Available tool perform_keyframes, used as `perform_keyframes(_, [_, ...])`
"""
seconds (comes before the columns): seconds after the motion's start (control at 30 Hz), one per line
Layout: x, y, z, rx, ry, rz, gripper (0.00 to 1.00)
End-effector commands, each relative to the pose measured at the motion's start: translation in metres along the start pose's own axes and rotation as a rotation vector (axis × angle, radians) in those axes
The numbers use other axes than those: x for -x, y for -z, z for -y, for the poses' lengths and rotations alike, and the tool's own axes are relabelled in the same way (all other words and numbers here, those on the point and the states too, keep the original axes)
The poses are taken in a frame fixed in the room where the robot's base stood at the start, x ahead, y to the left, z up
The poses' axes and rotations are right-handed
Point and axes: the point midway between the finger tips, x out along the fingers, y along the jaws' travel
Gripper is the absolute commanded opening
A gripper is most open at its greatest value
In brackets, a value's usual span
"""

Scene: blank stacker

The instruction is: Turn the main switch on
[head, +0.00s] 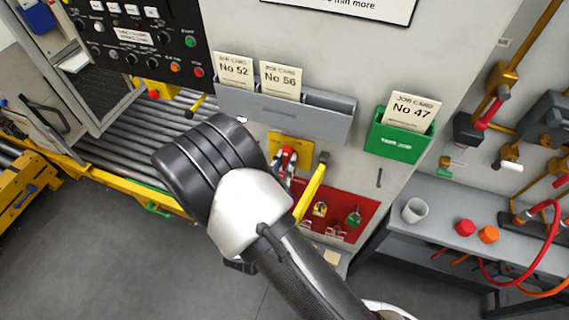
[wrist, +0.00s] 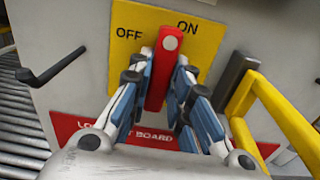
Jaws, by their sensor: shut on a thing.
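The main switch is a red handle (wrist: 162,75) on a yellow plate (wrist: 207,42) marked OFF at left and ON at upper right. The handle stands nearly upright in the wrist view, with a pale round spot at its top, between the two words. My gripper (wrist: 164,82) has its fingers on both sides of the handle and is shut on it. In the head view the yellow plate (head: 277,141) and my gripper (head: 284,167) show small, partly hidden behind my arm.
A yellow bar (wrist: 285,110) stands out right of the switch, close to my gripper. A dark lever (wrist: 52,68) sticks out at left. A red board (head: 345,212) is below. A grey card rack (head: 310,116) hangs above; a green card box (head: 395,140) is at right.

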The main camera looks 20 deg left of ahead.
Motion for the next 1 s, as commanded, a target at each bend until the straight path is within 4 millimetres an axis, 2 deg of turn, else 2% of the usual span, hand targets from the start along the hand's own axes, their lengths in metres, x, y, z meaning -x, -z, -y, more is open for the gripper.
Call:
perform_keyframes(0.07, [0.000, 0.000, 0.000, -0.003, 0.000, -0.001, 0.00])
perform_keyframes(0.1, [0.000, 0.000, 0.000, -0.003, 0.000, -0.001, 0.20])
perform_keyframes(0.4, [0.000, 0.000, 0.000, -0.001, 0.000, 0.000, 0.38])
perform_keyframes(0.77, [0.004, 0.000, -0.001, 0.000, -0.001, -0.001, 0.38])
perform_keyframes(0.87, [0.017, 0.000, -0.002, 0.001, -0.004, -0.001, 0.38])
perform_keyframes(1.0, [0.045, 0.000, -0.003, 0.002, -0.008, -0.001, 0.38])
